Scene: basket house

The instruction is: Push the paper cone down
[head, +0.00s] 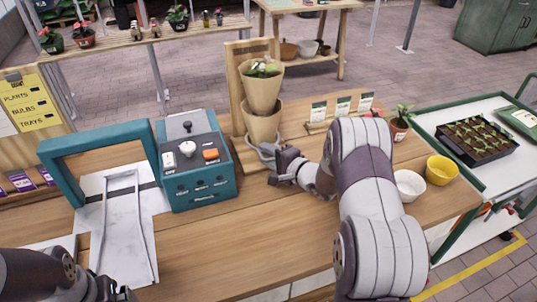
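A brown paper cone (262,92) with green leaves and white blooms at its top stands upright in front of a wooden back board. Its lower end goes into a second, lower brown paper cone or sleeve (262,124); I cannot tell whether they are separate. My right gripper (264,153) is low at the foot of the lower cone, its fingers close against the base. Whether they are open or shut, or touch the paper, is not clear. My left gripper (112,294) is at the bottom left edge, mostly cut off, far from the cone.
A teal control box (192,180) with knobs stands left of the cone, beside a teal frame (100,140) over a white metal plate. A white bowl (409,184), a yellow bowl (442,170) and a potted plant (399,128) are at right. The front tabletop is bare.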

